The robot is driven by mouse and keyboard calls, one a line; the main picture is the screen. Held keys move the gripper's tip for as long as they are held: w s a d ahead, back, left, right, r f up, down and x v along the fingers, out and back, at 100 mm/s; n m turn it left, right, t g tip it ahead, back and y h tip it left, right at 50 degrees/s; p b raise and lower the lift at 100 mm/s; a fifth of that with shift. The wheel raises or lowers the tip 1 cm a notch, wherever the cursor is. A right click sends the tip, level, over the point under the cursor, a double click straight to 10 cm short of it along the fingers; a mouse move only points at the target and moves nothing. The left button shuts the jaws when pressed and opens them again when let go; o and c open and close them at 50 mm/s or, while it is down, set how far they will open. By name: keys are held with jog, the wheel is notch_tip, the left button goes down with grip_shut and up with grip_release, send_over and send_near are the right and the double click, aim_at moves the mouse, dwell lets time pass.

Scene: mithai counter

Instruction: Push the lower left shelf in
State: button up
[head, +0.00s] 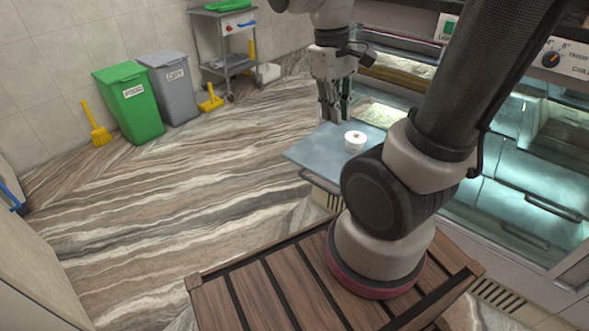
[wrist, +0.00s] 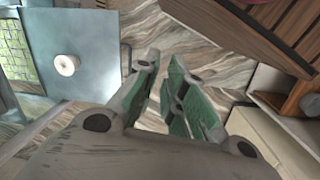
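The lower left shelf (head: 315,152) is a flat grey-blue panel drawn out from the glass counter, with a bar handle (head: 319,182) on its front edge. A white round roll (head: 355,140) stands on it. The shelf also shows at the upper left of the wrist view (wrist: 98,35), with its handle (wrist: 126,58) near my fingers. My gripper (head: 335,108) hangs at the shelf's far side in the head view. Its fingers, with green pads, are apart and hold nothing. In the wrist view, my gripper (wrist: 163,62) is over the floor just beyond the shelf's front edge. I cannot tell whether it touches the shelf.
The glass counter's closed lower right section (head: 530,185) is at the right. A green bin (head: 130,105), a grey bin (head: 170,90), a yellow brush (head: 98,132) and a metal trolley (head: 222,45) stand along the back wall. The striped floor left of the shelf is clear.

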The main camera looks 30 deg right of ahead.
jog(key=w+d+f+n+g+h, duration=0.1)
jog(key=w+f, duration=0.1)
jog(key=f, duration=0.1)
jog(key=w+f+n+g+h, duration=0.1)
jog(key=w+f+n+h, duration=0.1)
jog(key=f, duration=0.1)
jog(key=w+d+f+n+g+h, duration=0.1)
jog(key=w+f+n, duration=0.1)
jog(key=w+f, duration=0.1)
jog(key=shift+w+d+f+h, duration=0.1)
jog(key=shift+d+f+h, duration=0.2)
jog(key=shift+f+h, duration=0.15)
grip_shut()
jog(key=w+a+f+n+t+h, duration=0.2)
jog(key=w+f+n, duration=0.4)
jog(key=f, duration=0.5)
jog(key=w+a+f+n+t+h, duration=0.15)
jog(key=w+f+n, duration=0.4)
jog(key=f, duration=0.55)
jog(key=w+a+f+n+t+y, duration=0.1)
jog(key=w+a+f+n+t, duration=0.1)
jog(key=w+a+n+t, duration=0.25)
jog(key=w+d+r+x, duration=0.1)
jog(key=x, duration=1.2)
jog(key=shift+r+m+g, duration=0.3)
jog(key=shift+m, duration=0.1)
